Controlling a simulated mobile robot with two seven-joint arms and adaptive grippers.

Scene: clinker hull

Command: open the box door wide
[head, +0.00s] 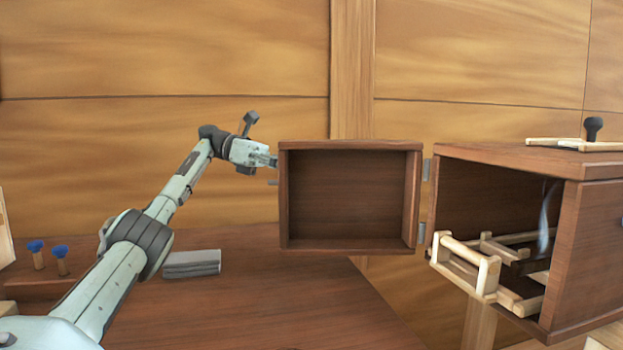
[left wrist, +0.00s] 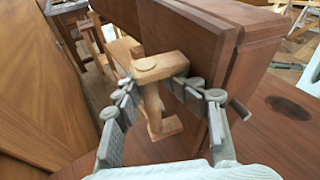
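The wooden box (head: 590,245) stands at the right of the head view, its front open. Its door (head: 348,195) is swung far out to the left on two grey hinges, its recessed inner face toward me. My left gripper (head: 268,160) is at the door's left edge, partly hidden behind it. In the left wrist view, the gripper (left wrist: 153,88) has its fingers apart, on either side of a pale wooden handle (left wrist: 152,108) on the door (left wrist: 215,45). Gaps show beside the handle's post. My right gripper is in neither view.
A pale wooden rack (head: 465,265) sits in the box opening, with a wisp of smoke or steam above. A grey folded stack (head: 191,263) and two blue-topped pegs (head: 36,255) are at the left. A plank wall stands behind the door.

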